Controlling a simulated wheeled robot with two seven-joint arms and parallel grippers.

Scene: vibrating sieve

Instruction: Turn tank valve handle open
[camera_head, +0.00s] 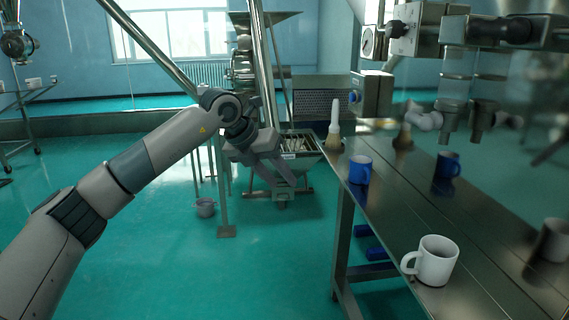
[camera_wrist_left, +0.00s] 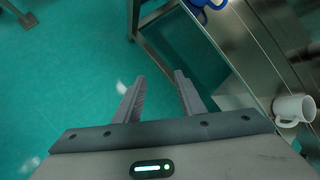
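Metal valve fittings (camera_head: 408,28) show at the upper right of the head view, above the steel table. A pale rounded knob-like part (camera_head: 426,121) sticks out beside the pipes below them. I cannot tell for sure which part is the tank valve handle. My left gripper (camera_head: 290,175) is low, left of the table and well apart from the fittings. No valve part shows in that view. My right gripper is not in view.
The steel table (camera_head: 395,205) carries a white mug (camera_head: 432,260), a blue mug (camera_head: 360,169) and an upright brush (camera_head: 334,127).

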